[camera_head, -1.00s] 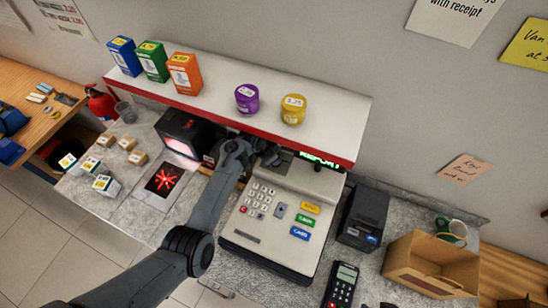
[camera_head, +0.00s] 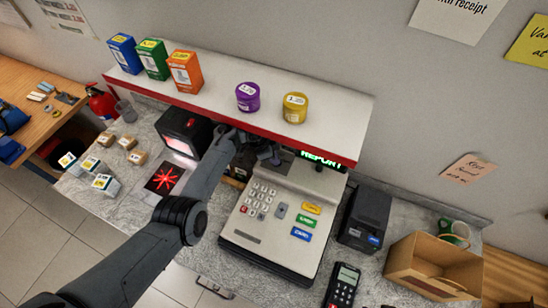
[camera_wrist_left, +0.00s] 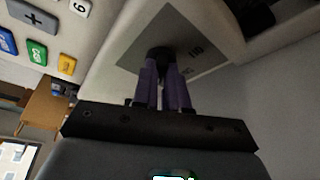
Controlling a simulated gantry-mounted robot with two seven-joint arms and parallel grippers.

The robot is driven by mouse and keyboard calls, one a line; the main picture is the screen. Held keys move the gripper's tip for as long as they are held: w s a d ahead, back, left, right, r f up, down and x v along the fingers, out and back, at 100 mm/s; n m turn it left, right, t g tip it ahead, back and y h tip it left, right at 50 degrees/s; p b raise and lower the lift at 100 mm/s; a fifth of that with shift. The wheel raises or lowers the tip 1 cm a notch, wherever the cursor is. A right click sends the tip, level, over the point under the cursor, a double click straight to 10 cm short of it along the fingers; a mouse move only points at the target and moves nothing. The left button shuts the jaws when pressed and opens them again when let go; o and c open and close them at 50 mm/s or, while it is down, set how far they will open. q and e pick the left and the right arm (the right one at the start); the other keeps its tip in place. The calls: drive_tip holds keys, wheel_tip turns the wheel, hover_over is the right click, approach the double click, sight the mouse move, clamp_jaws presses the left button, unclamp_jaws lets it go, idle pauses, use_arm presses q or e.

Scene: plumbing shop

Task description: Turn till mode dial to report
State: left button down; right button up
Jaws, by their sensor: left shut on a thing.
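The till (camera_head: 272,215) is a beige cash register on the counter, with a keypad and coloured keys. Its green display (camera_head: 321,159) shows "REPORT", partly cut by the shelf edge. The mode dial (camera_wrist_left: 160,53) is a small dark knob on a grey plate with printed labels, clearest in the left wrist view. My left gripper (camera_head: 274,160) reaches in under the shelf to the till's upper part. In the left wrist view its fingers (camera_wrist_left: 162,75) are shut on the dial. The dial's pointer is hidden. My right gripper is not in view.
A white shelf (camera_head: 330,110) with a red edge overhangs the till, carrying boxes and two round tubs. A scanner (camera_head: 183,132) stands left of the till. A black printer (camera_head: 364,218), a card terminal (camera_head: 342,286) and a cardboard box (camera_head: 434,268) are at right.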

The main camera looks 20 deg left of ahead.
use_arm(q)
drive_tip(key=c, duration=1.2)
unclamp_jaws()
drive_tip(key=shift+o, duration=0.2)
drive_tip(key=shift+r, duration=0.1)
drive_tip(key=shift+s+a+r, duration=0.2)
drive_tip(key=shift+a+r, duration=0.15)
drive_tip(key=shift+r, duration=0.1)
drive_tip(key=s+a, duration=0.5)
drive_tip(key=a, duration=0.5)
drive_tip(key=shift+a, duration=0.3)
drive_tip(key=shift+s+f, duration=0.1)
